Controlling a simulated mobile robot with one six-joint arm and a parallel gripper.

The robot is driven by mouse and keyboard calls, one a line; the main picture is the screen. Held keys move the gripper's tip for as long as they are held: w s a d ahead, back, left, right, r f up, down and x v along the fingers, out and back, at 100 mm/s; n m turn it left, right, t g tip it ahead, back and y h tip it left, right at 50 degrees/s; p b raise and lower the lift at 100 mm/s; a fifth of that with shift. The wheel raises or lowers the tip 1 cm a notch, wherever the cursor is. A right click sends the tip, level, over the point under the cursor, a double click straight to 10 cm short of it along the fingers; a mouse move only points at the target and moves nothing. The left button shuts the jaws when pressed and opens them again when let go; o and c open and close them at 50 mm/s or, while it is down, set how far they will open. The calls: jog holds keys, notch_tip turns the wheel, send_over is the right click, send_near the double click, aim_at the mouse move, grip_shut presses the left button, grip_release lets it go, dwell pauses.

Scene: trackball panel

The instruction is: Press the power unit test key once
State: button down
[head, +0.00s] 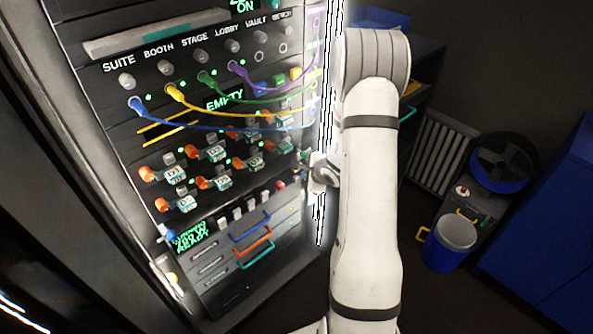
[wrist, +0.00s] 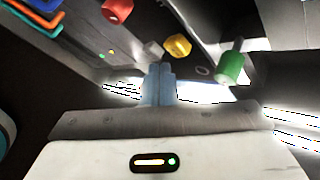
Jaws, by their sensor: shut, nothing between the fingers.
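My gripper (wrist: 158,72) shows in the wrist view with its pale blue fingers closed together and nothing between them. In the head view my gripper (head: 309,160) is beside the right edge of the rack, partly hidden by my arm. Just beyond the fingertips in the wrist view are a pale grey block (wrist: 152,49) and a yellow knob (wrist: 177,46). A red knob (wrist: 117,10) is at upper left and a green knob (wrist: 231,66) is at right. I cannot read a test key label or tell whether the fingers touch anything.
The rack's lower panel has a green display (head: 190,236), several white switches (head: 237,213) and blue, orange and teal handles (head: 254,254). Coloured cables (head: 215,115) hang across the upper panel. A blue bucket (head: 448,245) and a radiator (head: 443,150) stand at right.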

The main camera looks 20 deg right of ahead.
jog(key=shift+w, duration=0.15)
jog(key=shift+w+a+b, duration=0.15)
jog(key=shift+w+b, duration=0.2)
jog(key=shift+b, duration=0.15)
jog(key=shift+w+a+b, duration=0.15)
jog(key=shift+w+b, duration=0.2)
jog(key=shift+w, duration=0.05)
dwell(0.6)
jog(key=shift+s, duration=0.1)
jog(key=shift+s+d+b, duration=0.3)
jog(key=shift+s+b, duration=0.35)
jog(key=shift+s, duration=0.05)
jog(key=shift+s, duration=0.1)
jog(key=shift+s+d+b, duration=0.3)
jog(key=shift+s+b, duration=0.1)
jog(key=shift+s, duration=0.35)
jog(key=shift+s+d+b, duration=0.25)
jog(key=shift+s+b, duration=0.1)
jog(key=shift+s, duration=0.4)
jog(key=shift+s+d+b, duration=0.3)
jog(key=shift+s+b, duration=0.1)
jog(key=shift+s, duration=0.35)
